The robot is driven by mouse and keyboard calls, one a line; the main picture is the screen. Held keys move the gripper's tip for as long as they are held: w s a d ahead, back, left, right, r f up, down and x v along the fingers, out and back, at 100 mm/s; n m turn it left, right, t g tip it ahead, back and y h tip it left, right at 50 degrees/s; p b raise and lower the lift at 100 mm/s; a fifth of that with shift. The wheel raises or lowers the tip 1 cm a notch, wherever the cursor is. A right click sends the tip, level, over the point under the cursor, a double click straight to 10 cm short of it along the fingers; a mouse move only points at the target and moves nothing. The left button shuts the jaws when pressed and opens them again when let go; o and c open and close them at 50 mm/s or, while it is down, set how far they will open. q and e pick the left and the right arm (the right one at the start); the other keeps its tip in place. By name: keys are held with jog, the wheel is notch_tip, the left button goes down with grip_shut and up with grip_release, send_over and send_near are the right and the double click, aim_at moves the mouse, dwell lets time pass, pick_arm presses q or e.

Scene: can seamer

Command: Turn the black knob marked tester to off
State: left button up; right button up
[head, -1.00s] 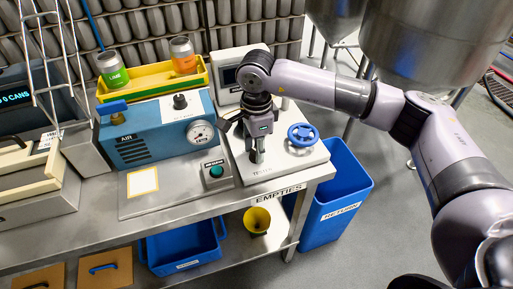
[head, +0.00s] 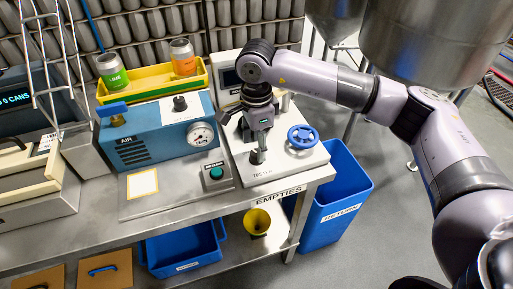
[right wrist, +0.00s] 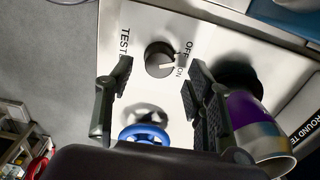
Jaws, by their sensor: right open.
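The black knob (right wrist: 160,60) sits on the white tester panel (right wrist: 205,30), with printed OFF and ON beside it. Its pale pointer mark appears to face the ON side in the right wrist view. In the head view the knob (head: 257,157) shows just below my right gripper (head: 262,138). In the right wrist view my right gripper (right wrist: 158,98) is open and empty. Its two fingers are apart, with the knob beyond their tips and not touched by them. My left gripper is not in view.
A blue handwheel (head: 301,138) stands on the panel close to the right of the gripper. A purple and silver can (right wrist: 258,125) is beside one finger in the right wrist view. A blue air unit (head: 145,140) and a green button box (head: 216,173) lie to the left.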

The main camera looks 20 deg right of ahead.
notch_tip(320, 180, up, 10)
jog(key=shift+f, duration=0.15)
jog(key=shift+s+f, duration=0.1)
jog(key=shift+f, duration=0.05)
dwell(0.4)
